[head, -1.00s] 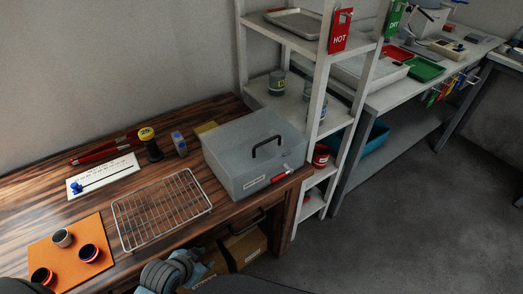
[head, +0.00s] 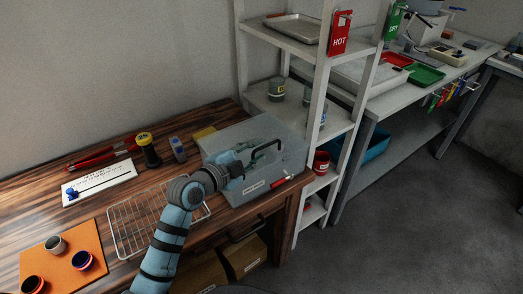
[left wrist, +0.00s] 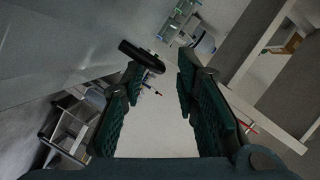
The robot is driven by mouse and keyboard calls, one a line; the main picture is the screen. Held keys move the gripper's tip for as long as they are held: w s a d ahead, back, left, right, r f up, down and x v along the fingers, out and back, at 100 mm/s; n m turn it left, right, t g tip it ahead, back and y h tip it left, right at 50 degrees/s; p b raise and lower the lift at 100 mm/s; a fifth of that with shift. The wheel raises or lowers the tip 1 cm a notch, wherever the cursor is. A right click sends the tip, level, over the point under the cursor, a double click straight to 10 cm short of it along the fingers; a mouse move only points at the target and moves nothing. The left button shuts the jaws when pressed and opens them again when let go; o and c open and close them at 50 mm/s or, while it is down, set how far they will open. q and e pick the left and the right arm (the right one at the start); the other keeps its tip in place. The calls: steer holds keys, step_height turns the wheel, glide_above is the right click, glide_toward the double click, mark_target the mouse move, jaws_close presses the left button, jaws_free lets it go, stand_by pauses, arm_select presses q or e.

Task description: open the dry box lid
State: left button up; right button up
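The dry box (head: 268,184) is a translucent grey box at the right end of the wooden bench. Its lid (head: 290,142) looks shut and carries a black arched handle (head: 268,146). A red-and-white latch-like piece (head: 283,181) is on its front right. My left gripper (head: 246,160) is at the lid, just left of the handle; the arm partly hides the box's left side. In the left wrist view my left gripper (left wrist: 162,72) has its two teal fingers apart, with the handle (left wrist: 140,56) by the left fingertip, not clearly between them. My right gripper is not seen.
A wire rack (head: 128,228) lies under my left arm. A white shelf (head: 318,105) stands close behind and right of the box.

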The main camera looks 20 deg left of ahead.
mark_target(258, 150)
arm_select(q)
steer(key=shift+x, duration=1.6)
jaws_close()
